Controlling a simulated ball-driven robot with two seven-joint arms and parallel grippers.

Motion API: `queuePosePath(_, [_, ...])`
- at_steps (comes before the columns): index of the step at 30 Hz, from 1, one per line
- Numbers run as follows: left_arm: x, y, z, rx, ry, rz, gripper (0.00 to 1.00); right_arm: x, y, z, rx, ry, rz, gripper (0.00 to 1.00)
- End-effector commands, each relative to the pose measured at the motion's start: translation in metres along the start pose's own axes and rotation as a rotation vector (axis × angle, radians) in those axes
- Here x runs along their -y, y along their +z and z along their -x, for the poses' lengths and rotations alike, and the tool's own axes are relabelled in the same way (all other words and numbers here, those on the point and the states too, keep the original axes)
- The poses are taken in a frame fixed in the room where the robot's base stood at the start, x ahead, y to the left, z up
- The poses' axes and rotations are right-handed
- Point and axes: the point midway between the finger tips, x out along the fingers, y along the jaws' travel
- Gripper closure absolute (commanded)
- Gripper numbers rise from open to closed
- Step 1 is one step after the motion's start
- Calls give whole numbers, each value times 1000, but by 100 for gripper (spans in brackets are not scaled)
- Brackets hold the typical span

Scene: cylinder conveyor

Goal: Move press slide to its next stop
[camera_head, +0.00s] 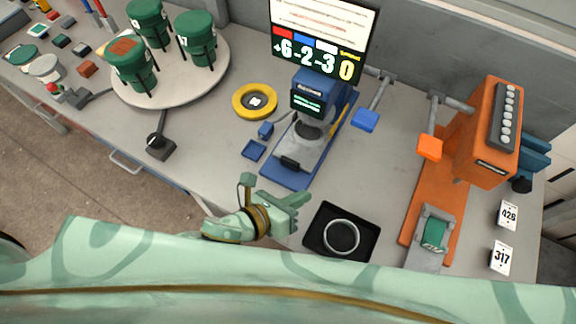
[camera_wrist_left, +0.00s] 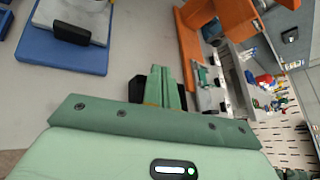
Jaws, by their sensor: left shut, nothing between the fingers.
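The orange press (camera_head: 487,135) stands at the right on a long orange base. A grey slide (camera_head: 441,212) with a green piece (camera_head: 433,234) in it sits at the near end of that base, well right of my gripper. The blue press (camera_head: 312,92) has a grey slide bed with a black handle (camera_head: 290,163). My right gripper is not in view.
A black tray with a ring (camera_head: 316,228) lies right of my gripper. Blue (camera_head: 366,120) and orange (camera_head: 429,147) paddles stand on levers behind. A round table (camera_head: 205,87) with green canisters is at the left, a yellow ring (camera_head: 242,111) beside it. Number cards (camera_head: 502,257) lie far right.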

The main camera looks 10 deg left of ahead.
Motion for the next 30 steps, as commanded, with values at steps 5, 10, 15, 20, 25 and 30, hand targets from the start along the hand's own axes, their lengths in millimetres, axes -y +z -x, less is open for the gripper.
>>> queuePosePath(5, [-60, -22, 10, -171, 311, -118, 100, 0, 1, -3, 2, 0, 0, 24])
queuePosePath(10, [-85, -31, 21, -256, 434, -216, 100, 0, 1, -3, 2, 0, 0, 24])
queuePosePath(15, [-94, -35, 9, -262, 445, -239, 100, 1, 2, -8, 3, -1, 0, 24])
queuePosePath(20, [-109, -42, -19, -261, 446, -238, 100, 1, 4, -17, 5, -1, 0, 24])
queuePosePath(25, [-125, -49, -52, -261, 445, -237, 100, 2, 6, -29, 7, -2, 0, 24])
queuePosePath(30, [-134, -43, -78, -258, 443, -238, 100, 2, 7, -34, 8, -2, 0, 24])
